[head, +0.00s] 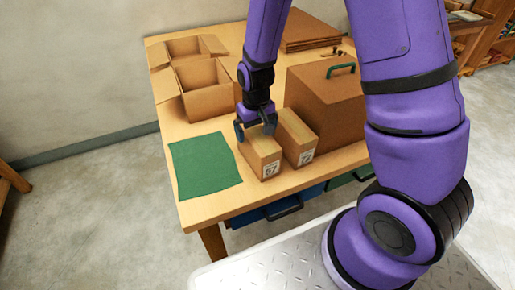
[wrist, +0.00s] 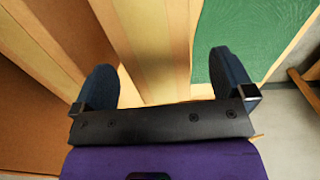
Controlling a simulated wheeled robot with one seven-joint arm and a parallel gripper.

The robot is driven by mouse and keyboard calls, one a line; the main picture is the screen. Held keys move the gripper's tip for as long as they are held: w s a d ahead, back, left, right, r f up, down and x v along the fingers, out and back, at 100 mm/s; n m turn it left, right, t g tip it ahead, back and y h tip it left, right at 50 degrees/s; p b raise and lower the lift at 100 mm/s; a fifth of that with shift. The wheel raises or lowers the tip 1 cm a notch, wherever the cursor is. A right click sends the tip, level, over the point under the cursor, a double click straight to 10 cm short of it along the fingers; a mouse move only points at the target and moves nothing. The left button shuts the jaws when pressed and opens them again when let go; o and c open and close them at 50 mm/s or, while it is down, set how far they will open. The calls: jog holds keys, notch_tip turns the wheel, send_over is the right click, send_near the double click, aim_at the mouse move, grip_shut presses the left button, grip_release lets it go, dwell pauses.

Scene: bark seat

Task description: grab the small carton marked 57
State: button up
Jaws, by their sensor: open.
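Two small tan cartons stand side by side on the wooden table. The left carton (head: 262,157) has a white label on its front that seems to read 57, though the print is small. The right carton (head: 296,138) has a similar label that I cannot read surely. My gripper (head: 256,128) is open and points down at the top rear of the left carton. In the wrist view, the top of a carton with a tape strip (wrist: 157,45) lies between the spread fingers of my gripper (wrist: 165,82). I cannot tell whether the fingers reach below its top.
A green mat (head: 204,165) lies left of the cartons. A large brown box (head: 325,108) with a green handle stands close behind the right carton. Open boxes (head: 203,98) stand at the table's back left. Flat cardboard (head: 309,30) lies at the far end.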

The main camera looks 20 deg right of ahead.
aim_at(257, 135)
jog(key=shift+w+d+f, duration=0.1)
jog(key=shift+d+f, duration=0.05)
jog(key=shift+f, duration=1.2)
jog(key=shift+d+f, duration=0.1)
jog(key=shift+f, duration=1.2)
jog(key=shift+c, duration=0.2)
jog(key=c, duration=1)
jog(key=shift+c, duration=0.2)
jog(key=shift+r, duration=0.2)
